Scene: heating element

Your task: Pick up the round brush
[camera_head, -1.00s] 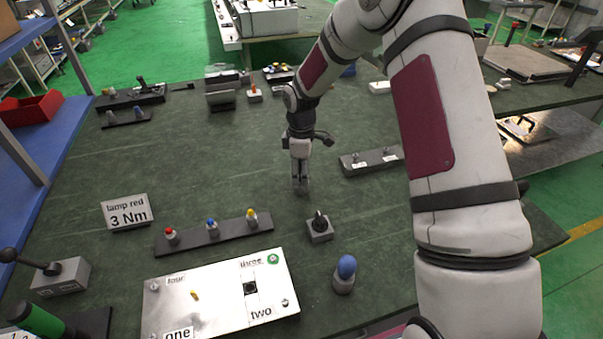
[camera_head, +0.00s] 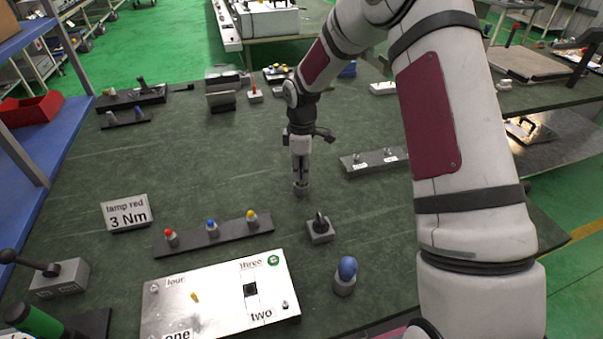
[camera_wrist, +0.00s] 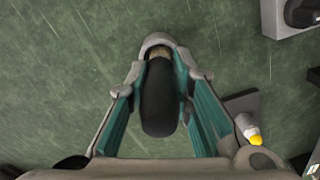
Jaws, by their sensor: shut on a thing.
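A dark, rounded, elongated thing (camera_wrist: 160,98) lies between the teal finger pads in the wrist view, with a pale tan part at its far end. It looks like the round brush, but its bristles are not clear. My gripper (camera_wrist: 158,45) is shut on it, the fingertips close together at its far end. In the head view my gripper (camera_head: 301,187) points down, low over the open green tabletop. The held thing is too small there to make out, and I cannot tell whether it touches the table.
A grey block with a black knob (camera_head: 320,230) stands near my gripper. A dark strip with red, blue and yellow lamps (camera_head: 240,235) lies to the left. A blue-topped piece (camera_head: 347,270) and a labelled panel (camera_head: 215,305) are nearer. Another dark strip (camera_head: 372,161) lies right.

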